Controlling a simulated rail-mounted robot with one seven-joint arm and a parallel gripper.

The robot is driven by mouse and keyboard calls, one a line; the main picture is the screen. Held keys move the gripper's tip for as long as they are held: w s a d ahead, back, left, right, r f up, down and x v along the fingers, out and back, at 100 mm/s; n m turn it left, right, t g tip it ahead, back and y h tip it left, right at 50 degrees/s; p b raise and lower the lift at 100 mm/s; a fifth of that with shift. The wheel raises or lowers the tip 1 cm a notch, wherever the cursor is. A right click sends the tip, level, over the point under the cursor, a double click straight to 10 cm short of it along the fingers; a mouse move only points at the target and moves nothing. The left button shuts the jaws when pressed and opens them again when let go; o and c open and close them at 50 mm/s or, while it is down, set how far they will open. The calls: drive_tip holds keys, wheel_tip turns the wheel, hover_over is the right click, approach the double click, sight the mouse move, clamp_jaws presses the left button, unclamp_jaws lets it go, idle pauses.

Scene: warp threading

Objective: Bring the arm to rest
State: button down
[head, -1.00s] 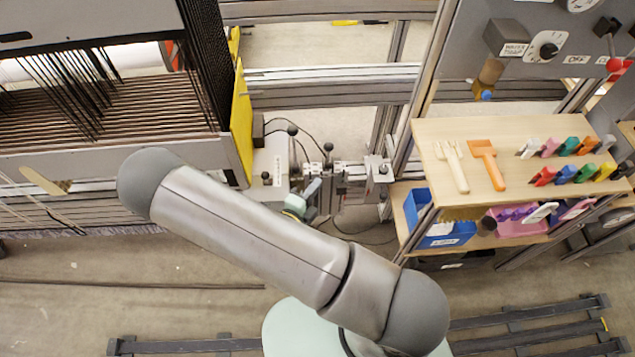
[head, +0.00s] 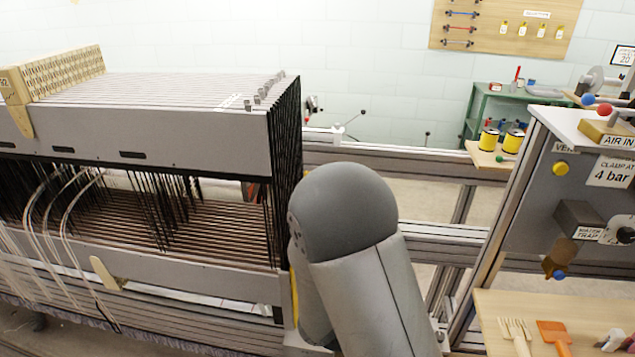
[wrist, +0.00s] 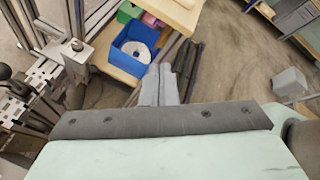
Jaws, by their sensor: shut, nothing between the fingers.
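My arm (head: 350,260) fills the lower middle of the head view, its rounded grey joint in front of the loom's right end. My gripper is out of sight there. In the wrist view my gripper (wrist: 159,80) shows as short grey fingers beyond a dark bar and pale green housing. The fingers are together and empty. They point toward the floor beside a blue bin (wrist: 136,46), with no contact visible.
The loom frame (head: 180,130) with dark heddles and pale threads stands left. A metal rail (head: 400,160) runs behind my arm. A grey control panel (head: 560,200) and wooden shelf (head: 590,310) stand right. Clamp-like metal fittings (wrist: 40,80) are left in the wrist view; bare floor (wrist: 235,60) lies right.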

drive_tip(key=s+a+r+m+y, duration=0.2)
drive_tip(key=s+r+m+y, duration=0.2)
drive_tip(key=m, duration=0.7)
drive_tip(key=s+a+r+m+y, duration=0.2)
drive_tip(key=s+r+m+y, duration=0.2)
drive_tip(key=r+m+y, duration=0.4)
drive_tip(key=r+m, duration=0.1)
drive_tip(key=m, duration=0.3)
drive_tip(key=shift+s+a+r+m+t+y, duration=0.15)
drive_tip(key=shift+a+r+m+t+y, duration=0.15)
drive_tip(key=shift+t+y, duration=0.1)
